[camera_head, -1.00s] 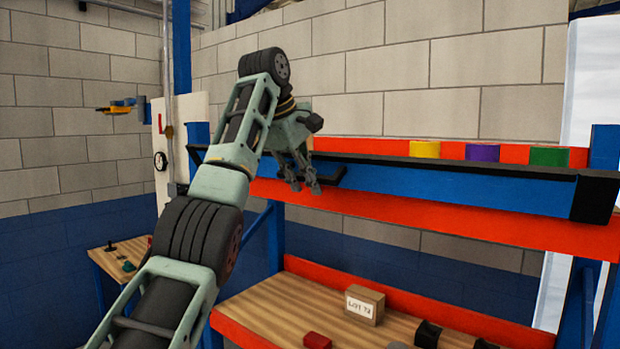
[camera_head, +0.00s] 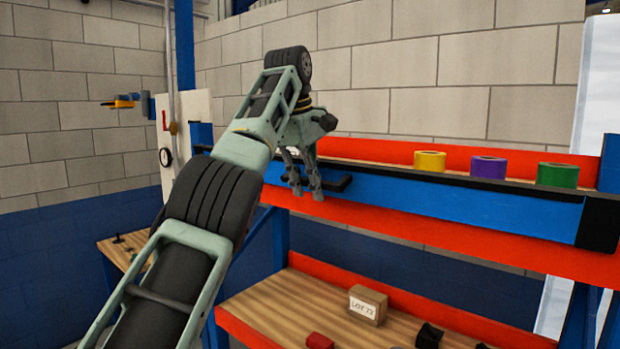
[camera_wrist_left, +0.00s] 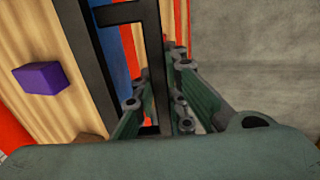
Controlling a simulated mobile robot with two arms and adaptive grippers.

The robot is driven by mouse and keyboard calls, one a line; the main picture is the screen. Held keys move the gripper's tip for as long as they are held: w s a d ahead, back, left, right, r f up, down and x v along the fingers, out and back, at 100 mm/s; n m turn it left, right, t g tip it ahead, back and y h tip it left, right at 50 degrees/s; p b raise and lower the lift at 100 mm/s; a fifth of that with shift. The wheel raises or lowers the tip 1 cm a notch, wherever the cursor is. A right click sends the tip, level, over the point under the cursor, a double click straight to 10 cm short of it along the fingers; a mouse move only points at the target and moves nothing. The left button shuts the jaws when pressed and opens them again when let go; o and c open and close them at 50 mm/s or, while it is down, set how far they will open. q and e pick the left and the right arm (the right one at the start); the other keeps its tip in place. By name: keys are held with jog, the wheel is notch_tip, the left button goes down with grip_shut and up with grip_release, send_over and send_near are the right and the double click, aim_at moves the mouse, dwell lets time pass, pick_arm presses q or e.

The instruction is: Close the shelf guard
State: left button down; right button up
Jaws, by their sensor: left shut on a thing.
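The shelf guard (camera_head: 450,197) is a long blue panel with a black top edge and a black right end, along the front of the upper shelf. Its black handle (camera_head: 338,183) sticks out near its left end. My left gripper (camera_head: 305,192) is at this handle with its fingers pointing down. In the left wrist view the dark handle bar (camera_wrist_left: 150,55) runs between the fingers, and the blue guard (camera_wrist_left: 112,52) lies left of it. The gripper is shut on the handle, though the fingers partly hide the contact. My right gripper is not in view.
The lower wooden shelf holds a labelled box (camera_head: 368,304), a red block (camera_head: 319,341) and black parts (camera_head: 429,336). A side table (camera_head: 125,248) stands at the left.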

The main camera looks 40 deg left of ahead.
pick_arm(q)
jog(key=shift+f, duration=0.1)
dwell(0.6)
jog(key=c, duration=2.1)
grip_release()
jog(key=o, duration=0.3)
jog(key=shift+w, duration=0.25)
jog(key=shift+o, duration=0.2)
jog(key=shift+s, duration=0.15)
